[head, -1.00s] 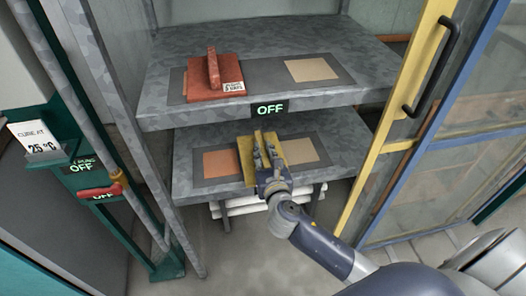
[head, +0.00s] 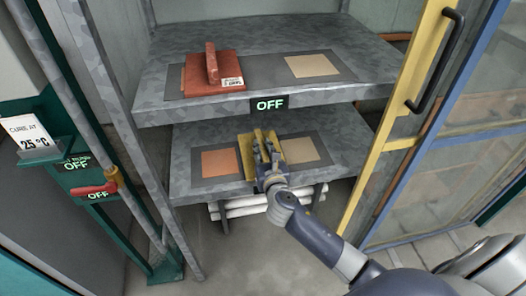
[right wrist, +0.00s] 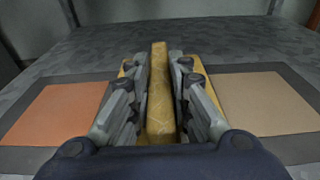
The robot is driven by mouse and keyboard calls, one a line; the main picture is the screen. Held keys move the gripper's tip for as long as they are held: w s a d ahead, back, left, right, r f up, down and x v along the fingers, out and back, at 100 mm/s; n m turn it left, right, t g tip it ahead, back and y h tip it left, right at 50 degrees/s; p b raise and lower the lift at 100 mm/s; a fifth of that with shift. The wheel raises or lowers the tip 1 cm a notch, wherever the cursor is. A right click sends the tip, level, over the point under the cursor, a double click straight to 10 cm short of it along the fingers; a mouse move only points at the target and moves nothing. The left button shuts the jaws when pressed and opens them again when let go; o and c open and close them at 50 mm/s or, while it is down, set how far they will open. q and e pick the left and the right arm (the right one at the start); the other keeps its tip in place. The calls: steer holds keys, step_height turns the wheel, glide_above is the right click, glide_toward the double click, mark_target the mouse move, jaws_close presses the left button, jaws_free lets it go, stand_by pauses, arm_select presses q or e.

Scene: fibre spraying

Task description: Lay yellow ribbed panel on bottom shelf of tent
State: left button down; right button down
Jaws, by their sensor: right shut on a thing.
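The yellow ribbed panel (head: 245,152) is over the middle of the tent's bottom shelf (head: 188,145), between an orange square (head: 220,162) and a tan square (head: 303,150). My right gripper (head: 266,153) is shut on the panel's upright rib. In the right wrist view the rib (right wrist: 160,100) stands between the two fingers, and the plate shows behind them. The panel looks level and low; I cannot tell whether it touches the shelf. The fingers hide part of the plate. My left gripper is not in view.
The upper shelf (head: 330,36) overhangs behind and bears a red ribbed panel (head: 213,76) and a bare tan square (head: 312,66). A grey post (head: 135,140) stands at left, and a yellow-framed open door (head: 405,110) at right. White rolls (head: 240,203) lie below.

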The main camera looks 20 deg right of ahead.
steer(key=shift+r, duration=0.1)
steer(key=c, duration=1.8)
jaws_free()
steer(key=shift+f, duration=0.2)
steer(key=shift+c, duration=0.2)
steer(key=o, duration=0.4)
steer(key=shift+c, duration=0.2)
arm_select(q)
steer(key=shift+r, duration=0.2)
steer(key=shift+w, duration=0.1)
arm_select(e)
steer(key=shift+s+r, duration=0.1)
steer(key=shift+r, duration=0.1)
